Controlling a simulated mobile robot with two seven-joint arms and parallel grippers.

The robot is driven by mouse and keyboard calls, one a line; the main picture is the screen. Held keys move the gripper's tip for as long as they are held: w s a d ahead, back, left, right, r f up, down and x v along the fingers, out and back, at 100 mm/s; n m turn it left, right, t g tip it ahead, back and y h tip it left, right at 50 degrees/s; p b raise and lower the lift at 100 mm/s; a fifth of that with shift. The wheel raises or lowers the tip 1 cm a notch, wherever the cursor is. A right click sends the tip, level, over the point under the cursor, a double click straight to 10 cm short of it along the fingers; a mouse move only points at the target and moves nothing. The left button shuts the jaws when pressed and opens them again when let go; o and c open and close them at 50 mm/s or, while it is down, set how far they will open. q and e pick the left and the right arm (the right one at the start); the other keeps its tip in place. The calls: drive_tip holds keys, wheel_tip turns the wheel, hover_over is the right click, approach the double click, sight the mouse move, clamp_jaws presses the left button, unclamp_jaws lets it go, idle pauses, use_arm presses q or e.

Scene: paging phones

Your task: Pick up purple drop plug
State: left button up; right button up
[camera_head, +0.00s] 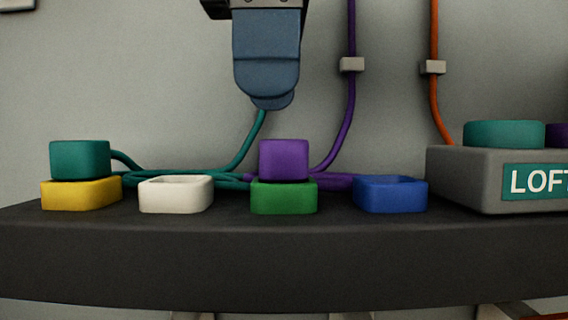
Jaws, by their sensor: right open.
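The purple drop plug (284,160) is a small rounded block sitting upright in the green holder (284,198) on the dark shelf. A purple cable (350,105) runs from behind it up the wall. My right gripper (270,98) hangs at the top centre with blue fingers pointing down, above the plug and slightly left of it in the picture. It is open and apart from the plug. Its fingers overlap in this view, so the gap between them is hidden. My left gripper is not in view.
A teal plug (80,160) sits in the yellow holder (81,194). The white holder (176,195) and blue holder (390,195) are empty. A grey box (465,185) labelled "LOFT", with a teal button (503,134), stands at right. Teal and purple cables lie behind the holders.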

sight(265, 146)
drive_tip(key=shift+w+a+f+p, duration=0.15)
drive_tip(key=shift+f+p, duration=0.4)
drive_tip(key=shift+f, duration=2.1)
drive_tip(key=c, duration=1)
